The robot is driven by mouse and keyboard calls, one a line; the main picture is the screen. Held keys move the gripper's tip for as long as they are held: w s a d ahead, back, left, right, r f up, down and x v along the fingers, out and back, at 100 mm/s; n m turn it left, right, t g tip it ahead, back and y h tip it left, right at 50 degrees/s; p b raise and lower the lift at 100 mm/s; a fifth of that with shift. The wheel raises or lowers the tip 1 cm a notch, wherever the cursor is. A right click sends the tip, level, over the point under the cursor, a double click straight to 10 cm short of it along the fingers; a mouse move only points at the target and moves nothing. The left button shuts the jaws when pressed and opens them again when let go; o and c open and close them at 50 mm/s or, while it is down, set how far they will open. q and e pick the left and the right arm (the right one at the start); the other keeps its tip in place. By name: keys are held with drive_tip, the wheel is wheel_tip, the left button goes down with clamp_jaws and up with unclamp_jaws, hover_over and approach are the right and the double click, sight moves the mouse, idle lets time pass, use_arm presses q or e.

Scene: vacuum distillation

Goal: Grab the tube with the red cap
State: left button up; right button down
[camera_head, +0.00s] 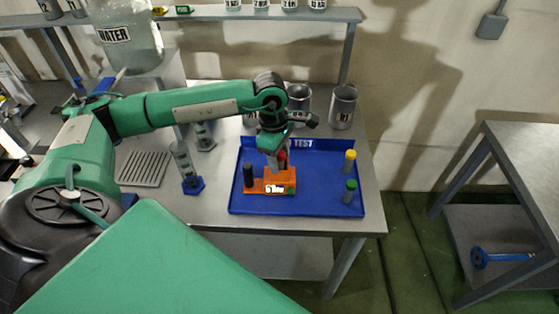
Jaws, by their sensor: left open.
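The tube with the red cap (283,157) stands in the orange rack (256,186) on the blue tray (318,207). Only a bit of its red shows; my left gripper (277,164) hides the rest. The left gripper points down over the rack, right at the red-capped tube, with its jaws open. Whether the fingers touch the tube cannot be told. A black-capped tube (248,175) stands at the left end of the rack. My right gripper is not in view.
A yellow-capped tube (350,160) and a green-capped tube (349,190) stand at the tray's right side. Metal cups, one of them (343,107) at the right, stand behind the tray.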

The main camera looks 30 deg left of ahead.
use_arm(q)
clamp_jaws()
